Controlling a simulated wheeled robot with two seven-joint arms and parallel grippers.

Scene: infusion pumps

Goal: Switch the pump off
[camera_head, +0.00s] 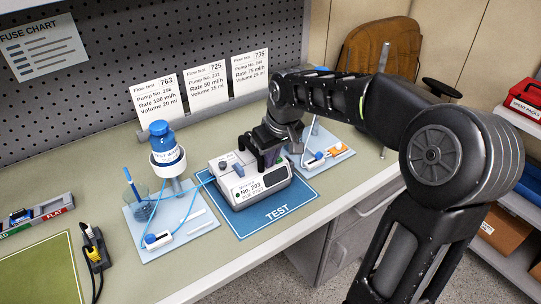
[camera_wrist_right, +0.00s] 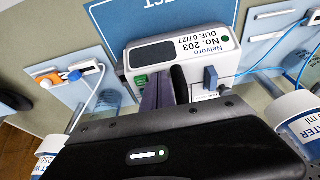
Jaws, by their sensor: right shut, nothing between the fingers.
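The pump (camera_head: 230,192) is a white box labelled No. 203, upright on the blue TEST mat (camera_head: 278,213). The wrist view also shows the pump (camera_wrist_right: 222,62), with a small green part (camera_wrist_right: 141,80) and a blue-grey lever-like part (camera_wrist_right: 210,79) on it. My right gripper (camera_head: 267,160) is shut and empty over the pump's top. In the wrist view its fingers (camera_wrist_right: 167,90) overlap the pump between these two parts; I cannot tell if they touch it. The gripper hides part of the pump's top. My left gripper is not in view.
A blue-capped bottle (camera_head: 166,148) on a stand and blue tubing are left of the pump, on a light blue mat (camera_head: 205,218). A second light mat (camera_head: 335,160) with an orange-marked fitting lies right. Flow-test cards (camera_head: 205,85) stand behind. The bench front edge is clear.

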